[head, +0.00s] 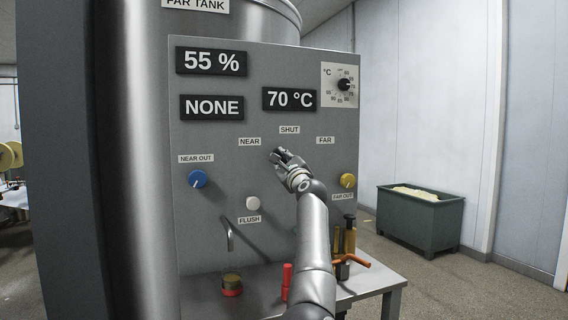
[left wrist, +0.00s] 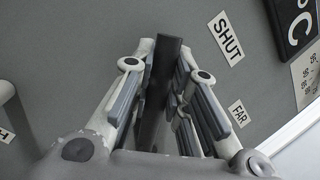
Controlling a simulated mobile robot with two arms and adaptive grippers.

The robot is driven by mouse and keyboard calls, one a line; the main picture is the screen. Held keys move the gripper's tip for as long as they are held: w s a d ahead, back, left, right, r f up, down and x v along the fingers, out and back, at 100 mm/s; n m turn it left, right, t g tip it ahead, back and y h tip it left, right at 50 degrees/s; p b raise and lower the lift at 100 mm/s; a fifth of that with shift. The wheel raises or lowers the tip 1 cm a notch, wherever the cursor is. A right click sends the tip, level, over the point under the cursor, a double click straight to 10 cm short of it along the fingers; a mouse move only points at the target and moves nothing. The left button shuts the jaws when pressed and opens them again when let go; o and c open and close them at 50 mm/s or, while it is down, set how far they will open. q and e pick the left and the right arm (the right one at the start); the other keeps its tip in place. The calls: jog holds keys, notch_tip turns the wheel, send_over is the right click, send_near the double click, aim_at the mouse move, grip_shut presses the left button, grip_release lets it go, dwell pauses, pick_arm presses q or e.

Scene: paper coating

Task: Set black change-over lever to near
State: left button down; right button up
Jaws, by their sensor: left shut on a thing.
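The black change-over lever (left wrist: 166,75) shows in the left wrist view as a dark bar between my left gripper's fingers, with pads on both sides. In the head view it is mostly hidden by my left gripper (head: 281,156), which is at the panel below the SHUT label (head: 289,130). The gripper lies between the NEAR label (head: 250,142) on the left and the FAR label (head: 325,140) on the right. It is shut on the lever. The lever's exact setting is hard to tell. My right gripper is not in view.
A blue knob (head: 197,179), a white flush button (head: 253,203) and a yellow knob (head: 347,181) surround my arm on the panel. Displays read 55 %, NONE and 70 °C. Below, a small bench (head: 385,282) holds tools and a jar (head: 232,284) under a spout (head: 229,234).

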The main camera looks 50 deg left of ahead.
pick_arm(q)
jog(key=shift+s+a+f+n+g+b, duration=0.15)
jog(key=shift+n+b, duration=0.1)
jog(key=shift+n, duration=0.25)
jog(key=shift+s+f+n+g+b, duration=0.15)
jog(key=shift+n+b, duration=0.05)
jog(key=shift+n, duration=0.3)
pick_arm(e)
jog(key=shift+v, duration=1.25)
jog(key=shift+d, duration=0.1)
pick_arm(q)
jog(key=c, duration=1.4)
grip_release()
jog(key=v, duration=1.2)
jog(key=shift+f, duration=0.15)
